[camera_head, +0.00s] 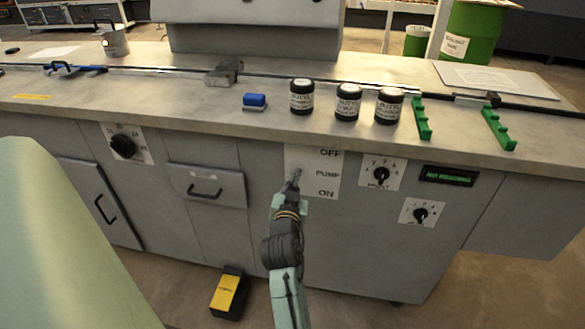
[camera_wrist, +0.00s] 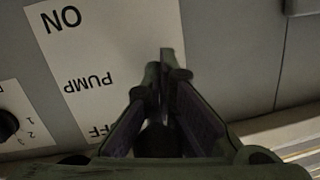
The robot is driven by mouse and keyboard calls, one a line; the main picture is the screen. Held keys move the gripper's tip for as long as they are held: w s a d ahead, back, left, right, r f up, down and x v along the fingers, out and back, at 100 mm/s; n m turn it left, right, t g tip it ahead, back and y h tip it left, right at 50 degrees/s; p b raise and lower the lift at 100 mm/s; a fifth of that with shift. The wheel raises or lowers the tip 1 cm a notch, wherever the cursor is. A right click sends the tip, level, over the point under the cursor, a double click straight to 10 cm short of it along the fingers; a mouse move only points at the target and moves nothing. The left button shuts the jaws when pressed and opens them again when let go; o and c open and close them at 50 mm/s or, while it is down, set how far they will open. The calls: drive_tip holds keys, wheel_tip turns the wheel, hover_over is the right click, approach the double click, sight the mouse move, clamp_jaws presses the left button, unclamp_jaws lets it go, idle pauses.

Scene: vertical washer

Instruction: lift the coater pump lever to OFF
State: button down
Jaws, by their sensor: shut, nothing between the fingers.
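The white pump panel (camera_head: 327,163) is on the grey front of the bench, with OFF at the top, PUMP in the middle and ON at the bottom. My gripper (camera_head: 292,187) is in front of its left part. The wrist view shows the panel (camera_wrist: 115,48) upside down, with my gripper (camera_wrist: 163,75) shut and its fingertips close together. A thin grey bar, apparently the pump lever (camera_wrist: 167,56), shows at the fingertips and reaches toward the ON end. It is beside or behind them, not held. Its base is hidden, and contact is unclear.
Dial panels (camera_head: 382,173) and a green-lettered display (camera_head: 449,176) are right of the pump panel. A drawer with a handle (camera_head: 206,188) is to its left. Dark jars (camera_head: 302,97) and green racks (camera_head: 422,120) stand on the bench above. A yellow pedal (camera_head: 229,294) is on the floor.

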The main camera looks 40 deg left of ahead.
drive_tip(key=c, duration=2.4)
unclamp_jaws()
drive_tip(key=shift+w+d+r, duration=0.4)
drive_tip(key=shift+d, duration=0.05)
drive_tip(key=c, duration=1.7)
unclamp_jaws()
drive_tip(key=shift+d+r, duration=0.1)
drive_tip(key=shift+d, duration=0.05)
drive_tip(key=shift+s+a+f, duration=0.2)
drive_tip(key=shift+s, duration=0.05)
drive_tip(key=v, duration=1.2)
